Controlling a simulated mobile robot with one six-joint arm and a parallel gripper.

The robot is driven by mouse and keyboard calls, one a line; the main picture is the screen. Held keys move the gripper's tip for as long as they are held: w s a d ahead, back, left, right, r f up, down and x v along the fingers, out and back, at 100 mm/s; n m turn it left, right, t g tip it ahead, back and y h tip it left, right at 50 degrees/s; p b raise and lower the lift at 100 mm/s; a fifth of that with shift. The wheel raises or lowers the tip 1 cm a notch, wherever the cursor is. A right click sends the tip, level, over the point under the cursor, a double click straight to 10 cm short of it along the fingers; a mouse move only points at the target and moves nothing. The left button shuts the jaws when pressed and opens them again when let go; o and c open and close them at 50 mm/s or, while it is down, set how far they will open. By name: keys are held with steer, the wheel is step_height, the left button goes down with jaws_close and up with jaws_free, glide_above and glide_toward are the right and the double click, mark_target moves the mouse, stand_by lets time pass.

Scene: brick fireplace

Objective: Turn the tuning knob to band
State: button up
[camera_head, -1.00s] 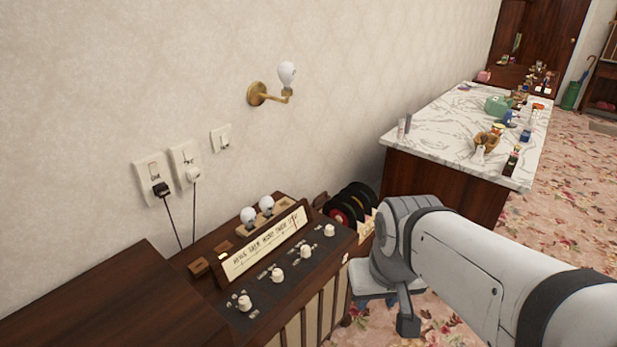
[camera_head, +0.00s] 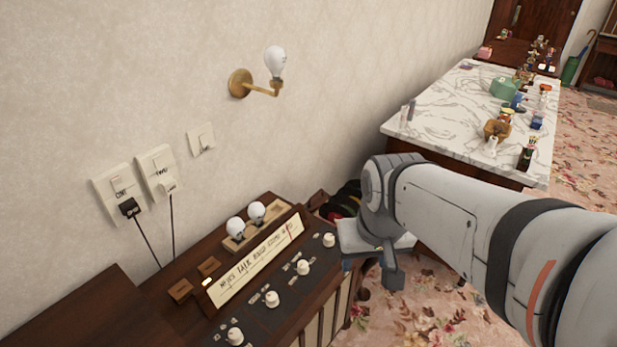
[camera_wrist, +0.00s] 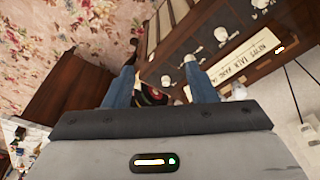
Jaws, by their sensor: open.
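A dark wooden radio (camera_head: 322,268) stands against the wall, with a row of several white knobs on its sloped front. Its pale dial strip (camera_head: 250,268) has printed words, partly legible, and a red pointer near the right end. I cannot tell which knob is for tuning. My gripper (camera_wrist: 162,74) has its two blue fingers spread apart with nothing held. In the head view its fingers are mostly hidden by the wrist.
Two light bulbs (camera_head: 247,222) stand in a wooden holder behind the dial. Black records (camera_head: 345,201) stand right of the radio. A marble-topped counter (camera_head: 440,118) with small items lies at the back right. Wall sockets with plugged cords (camera_head: 133,208) are at left.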

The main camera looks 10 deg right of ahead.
steer(key=w+f+m+b, duration=0.2)
steer(key=w, duration=0.6)
steer(key=m+g+b, duration=0.2)
steer(key=m+b, duration=0.2)
steer(key=m, duration=0.1)
glide_above(329, 236)
steer(key=f, duration=1.8)
steer(key=shift+s, duration=0.25)
steer(key=shift+w+f, duration=0.2)
steer(key=shift+f, duration=0.55)
step_height(329, 236, down, 7)
steer(key=c, duration=1)
